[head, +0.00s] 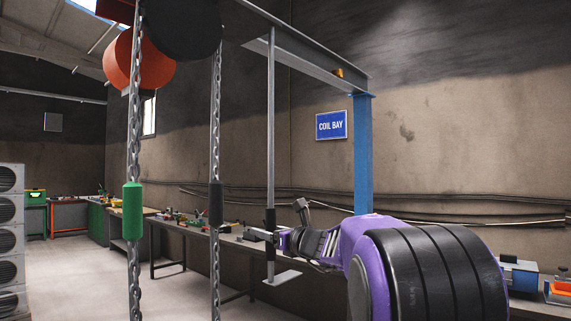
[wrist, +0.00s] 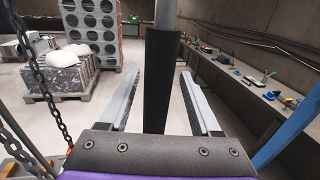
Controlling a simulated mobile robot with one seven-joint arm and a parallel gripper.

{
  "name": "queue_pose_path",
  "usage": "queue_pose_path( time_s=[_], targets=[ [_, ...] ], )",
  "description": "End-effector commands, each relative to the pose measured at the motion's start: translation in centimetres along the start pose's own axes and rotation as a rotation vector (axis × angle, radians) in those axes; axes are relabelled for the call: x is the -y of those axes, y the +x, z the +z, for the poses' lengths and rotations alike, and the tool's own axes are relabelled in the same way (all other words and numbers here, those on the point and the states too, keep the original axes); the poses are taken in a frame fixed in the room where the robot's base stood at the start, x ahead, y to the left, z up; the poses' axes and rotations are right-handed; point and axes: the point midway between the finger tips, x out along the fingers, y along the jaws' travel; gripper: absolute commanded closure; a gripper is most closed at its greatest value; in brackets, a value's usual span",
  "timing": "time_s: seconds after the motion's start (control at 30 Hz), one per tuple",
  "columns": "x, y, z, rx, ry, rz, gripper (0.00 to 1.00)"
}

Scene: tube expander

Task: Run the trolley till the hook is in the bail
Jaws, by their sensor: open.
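A thin grey rod (head: 271,120) hangs from the overhead beam (head: 310,58). It has a black sleeve (head: 270,218) and a flat foot (head: 283,278) at its lower end. My gripper (head: 262,235) is at the sleeve. In the wrist view the sleeve (wrist: 162,80) stands upright between the two fingers, with a gap on each side, so my gripper (wrist: 159,73) is open around it. A red drum (head: 138,62) and a black drum (head: 180,25) hang at upper left, with chains below. I cannot make out the hook or the bail.
Two chains carry a green grip (head: 132,210) and a black grip (head: 215,204), left of the rod. A blue post (head: 363,155) stands behind my arm. Benches (head: 165,228) line the wall. Loaded pallets (wrist: 62,82) stand on the floor at left in the wrist view.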

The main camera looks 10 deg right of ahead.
Motion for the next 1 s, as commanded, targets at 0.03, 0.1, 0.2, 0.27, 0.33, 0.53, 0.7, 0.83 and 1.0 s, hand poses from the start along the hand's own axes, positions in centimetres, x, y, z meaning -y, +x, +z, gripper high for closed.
queue_pose_path(
  time_s=[0.03,0.1,0.2,0.27,0.33,0.53,0.7,0.83,1.0],
  targets=[
    [0.0,-0.5,-0.1,0.001,-0.001,-0.001,0.36],
    [0.0,-1.0,-0.2,0.0,-0.001,-0.001,0.36],
    [0.0,-1.8,-0.1,0.001,0.0,0.0,0.36],
    [0.0,-2.3,-0.1,0.001,0.001,0.0,0.36],
    [0.0,-2.9,-0.1,0.001,0.001,0.0,0.36],
    [0.0,-4.5,-0.1,0.001,-0.001,-0.001,0.36],
    [0.0,-5.5,0.0,0.001,0.0,0.001,0.36],
    [0.0,-5.6,0.0,0.0,0.001,0.001,0.36],
    [0.0,-5.6,0.0,0.0,0.001,0.001,0.36]
  ],
)
